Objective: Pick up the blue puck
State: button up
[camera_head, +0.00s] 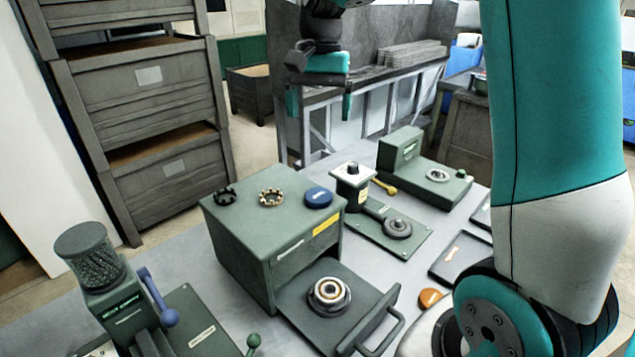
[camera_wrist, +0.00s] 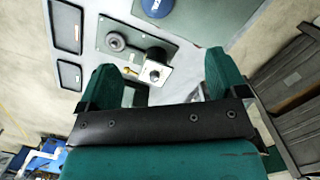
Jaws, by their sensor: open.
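The blue puck (camera_head: 319,197) lies flat on top of a green box (camera_head: 238,222), near its right corner. A blue round thing at the top edge of the wrist view (camera_wrist: 158,7), partly cut off, looks like the same puck. My gripper (camera_head: 318,104) is open and empty, with its fingers pointing down. It hangs above and behind the box, well apart from the puck. Its two fingers also show in the wrist view (camera_wrist: 160,82).
A dark ring (camera_head: 224,196) and a brass toothed ring (camera_head: 271,197) share the box top. An open drawer (camera_head: 338,318) holds a ring. A post (camera_head: 352,180) with a white top stands close behind the puck. A hopper device (camera_head: 95,258) stands at left.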

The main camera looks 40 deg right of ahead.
jog(key=p, duration=0.2)
send_over(319, 195)
jog(key=w, duration=0.1)
jog(key=f, duration=1.1)
jog(key=shift+w+d+f, duration=0.1)
jog(key=shift+d+f, duration=0.15)
jog(key=shift+f, duration=0.05)
jog(key=shift+s+a+f+p, duration=0.1)
jog(key=shift+s+f+p, duration=0.2)
jog(key=shift+f, duration=0.6)
jog(key=shift+s+a+f+p, duration=0.1)
jog(key=shift+f+p, duration=0.3)
jog(key=shift+f, duration=0.5)
jog(key=shift+s+f+p, duration=0.15)
jog(key=shift+f+p, duration=0.2)
jog(key=shift+f, duration=0.55)
jog(key=c, duration=1.1)
jog(key=shift+o, duration=0.2)
jog(key=shift+r, duration=0.1)
